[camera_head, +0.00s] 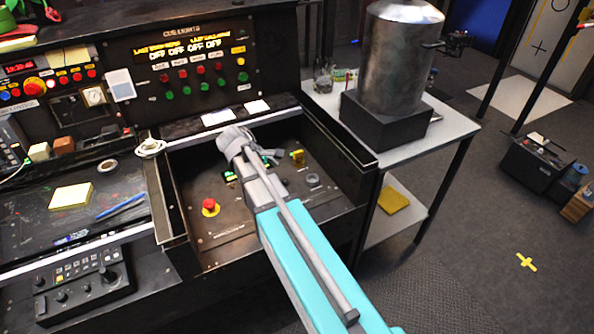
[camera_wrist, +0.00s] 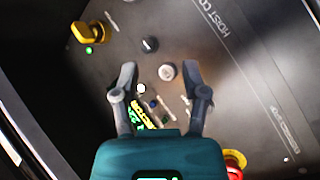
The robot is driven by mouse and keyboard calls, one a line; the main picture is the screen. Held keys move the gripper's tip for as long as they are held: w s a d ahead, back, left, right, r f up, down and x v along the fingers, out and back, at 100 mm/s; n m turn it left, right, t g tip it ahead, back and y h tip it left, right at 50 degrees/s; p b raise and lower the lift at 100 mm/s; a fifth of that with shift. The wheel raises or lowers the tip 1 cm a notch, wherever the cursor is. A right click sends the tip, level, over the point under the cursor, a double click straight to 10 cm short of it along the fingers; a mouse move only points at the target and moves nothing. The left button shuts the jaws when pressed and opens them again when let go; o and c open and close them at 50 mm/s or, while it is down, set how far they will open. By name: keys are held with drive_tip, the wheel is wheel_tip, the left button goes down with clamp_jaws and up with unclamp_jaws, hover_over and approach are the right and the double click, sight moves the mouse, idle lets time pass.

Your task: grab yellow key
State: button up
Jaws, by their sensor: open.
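The yellow key (camera_head: 297,156) sits on the dark panel inside the console recess, toward its back right in the head view. In the wrist view the yellow key (camera_wrist: 90,33) is at the upper left, beside a small green light. My gripper (camera_wrist: 160,70) is open and empty, its two fingers apart above the panel. The key lies outside the fingers, beyond the left one in the wrist view, and is not touched. In the head view my arm covers part of the panel, and my fingertips are hard to make out.
A red button (camera_head: 210,206) with a yellow base stands on the panel, left of my arm. Dark knobs (camera_wrist: 149,45) and a pale knob (camera_wrist: 167,72) lie near my fingers. Raised walls (camera_head: 335,150) border the recess. A metal canister (camera_head: 402,60) stands at the right.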

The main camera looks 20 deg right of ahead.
sight(295, 153)
drive_tip(key=w+d+f+n+h+b, duration=0.1)
drive_tip(key=w+d+n+h+b, duration=0.2)
drive_tip(key=w, duration=0.8)
drive_tip(key=n+h+b, duration=0.2)
drive_tip(key=n+b, duration=0.2)
drive_tip(key=n, duration=0.1)
drive_tip(key=shift+w+f+h, duration=0.25)
drive_tip(key=shift+w+h, duration=0.15)
drive_tip(key=b+x, duration=0.3)
drive_tip(key=x, duration=0.4)
drive_tip(key=shift+w+f+b, duration=0.1)
drive_tip(key=shift+f+b, duration=0.05)
drive_tip(key=shift+b, duration=0.15)
drive_tip(key=shift+d+f, duration=0.2)
drive_tip(key=shift+d, duration=0.5)
